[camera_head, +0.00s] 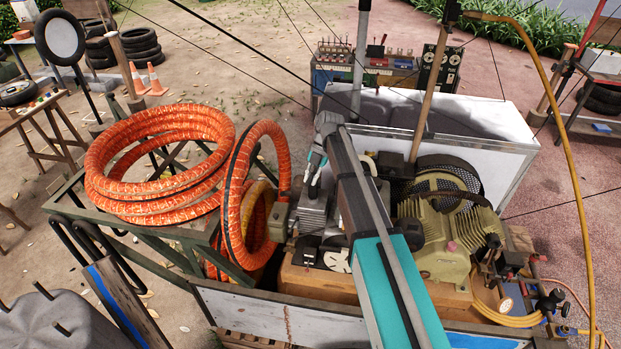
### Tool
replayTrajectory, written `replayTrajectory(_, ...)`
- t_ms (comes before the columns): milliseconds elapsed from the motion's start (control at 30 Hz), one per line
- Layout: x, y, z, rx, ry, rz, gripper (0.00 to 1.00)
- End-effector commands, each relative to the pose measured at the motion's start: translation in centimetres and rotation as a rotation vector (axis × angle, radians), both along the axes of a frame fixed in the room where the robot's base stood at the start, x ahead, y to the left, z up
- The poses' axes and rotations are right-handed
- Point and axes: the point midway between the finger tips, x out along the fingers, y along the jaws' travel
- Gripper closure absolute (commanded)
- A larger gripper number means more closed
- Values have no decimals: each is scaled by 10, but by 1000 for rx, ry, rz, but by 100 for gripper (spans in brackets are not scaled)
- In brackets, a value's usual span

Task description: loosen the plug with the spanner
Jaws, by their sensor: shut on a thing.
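My gripper (315,177) points down at the far end of my teal and grey arm, over the left side of the compressor cart's machinery. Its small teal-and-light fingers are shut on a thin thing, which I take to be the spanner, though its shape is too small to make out. The tips are just above or in front of a grey finned engine block (314,210); I cannot tell whether they touch it. I cannot make out the plug. My arm hides part of the machinery between the grey block and the olive-green compressor (443,240).
Orange hose coils (160,165) lie on a rack left of my gripper, and another orange coil (235,200) hangs close beside it. A white box-like tank (480,150) stands behind. A wooden pole (433,90) rises by the compressor. A yellow hose (572,160) arches on the right.

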Motion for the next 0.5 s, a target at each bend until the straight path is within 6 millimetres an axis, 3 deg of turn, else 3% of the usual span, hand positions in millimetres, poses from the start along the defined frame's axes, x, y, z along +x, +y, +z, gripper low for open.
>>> replayTrajectory(200, 0, -1, 0, 0, 0, 101, 100)
replayTrajectory(500, -1, -2, 0, 0, 1, 99, 100)
